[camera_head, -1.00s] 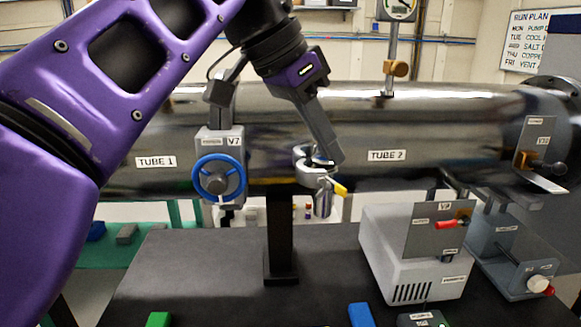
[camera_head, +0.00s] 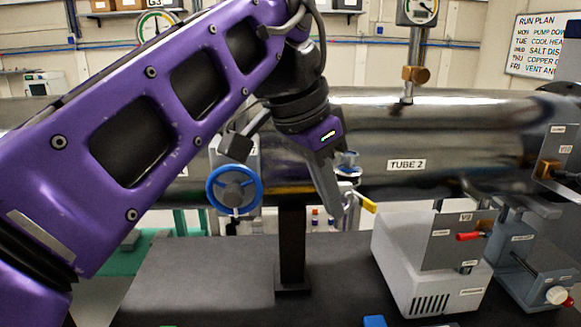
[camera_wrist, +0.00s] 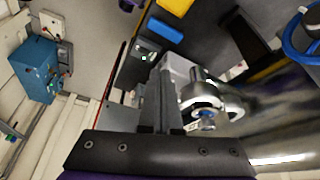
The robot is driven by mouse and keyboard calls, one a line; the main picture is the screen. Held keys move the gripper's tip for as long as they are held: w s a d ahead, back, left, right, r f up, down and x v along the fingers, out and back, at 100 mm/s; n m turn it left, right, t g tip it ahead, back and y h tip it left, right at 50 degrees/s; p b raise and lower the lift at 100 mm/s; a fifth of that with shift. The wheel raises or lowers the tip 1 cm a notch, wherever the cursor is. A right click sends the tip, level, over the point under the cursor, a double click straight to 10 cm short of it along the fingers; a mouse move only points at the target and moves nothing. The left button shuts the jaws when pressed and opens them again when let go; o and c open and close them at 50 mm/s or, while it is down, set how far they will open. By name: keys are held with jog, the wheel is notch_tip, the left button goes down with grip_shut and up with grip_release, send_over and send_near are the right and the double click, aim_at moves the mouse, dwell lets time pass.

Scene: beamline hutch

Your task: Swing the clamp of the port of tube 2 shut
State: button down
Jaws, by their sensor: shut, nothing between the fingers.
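The steel port of tube 2 (camera_head: 347,158) stands off the long tube (camera_head: 440,125), left of the TUBE 2 label. Its clamp is a bright metal ring with a yellow-tipped lever (camera_head: 366,204). The ring (camera_wrist: 208,97) also shows in the wrist view, just right of my fingers. I cannot tell whether the clamp is open or closed. My gripper (camera_head: 335,208) is shut and empty, pointing down, in front of and left of the clamp, and it covers part of the ring. Contact between the fingers and the clamp cannot be made out.
A blue handwheel valve (camera_head: 235,190) is close to my gripper's left. A grey pump box (camera_head: 425,270) with a red-handled panel is at the right. The dark bench top (camera_head: 205,280) is clear at left.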

aim_at(359, 196)
jog(key=shift+w+d+f, duration=0.2)
jog(key=shift+w+d, duration=0.15)
jog(key=shift+d, duration=0.3)
jog(key=shift+w+d+f, duration=0.15)
jog(key=shift+w+d, duration=0.15)
jog(key=shift+d, duration=0.4)
jog(key=shift+w+d+f, duration=0.2)
jog(key=shift+w+d, duration=0.15)
jog(key=shift+d, duration=0.3)
jog(key=shift+w+d+p, duration=0.1)
jog(key=shift+d+p, duration=0.05)
jog(key=shift+p, duration=0.15)
jog(key=shift+d, duration=0.1)
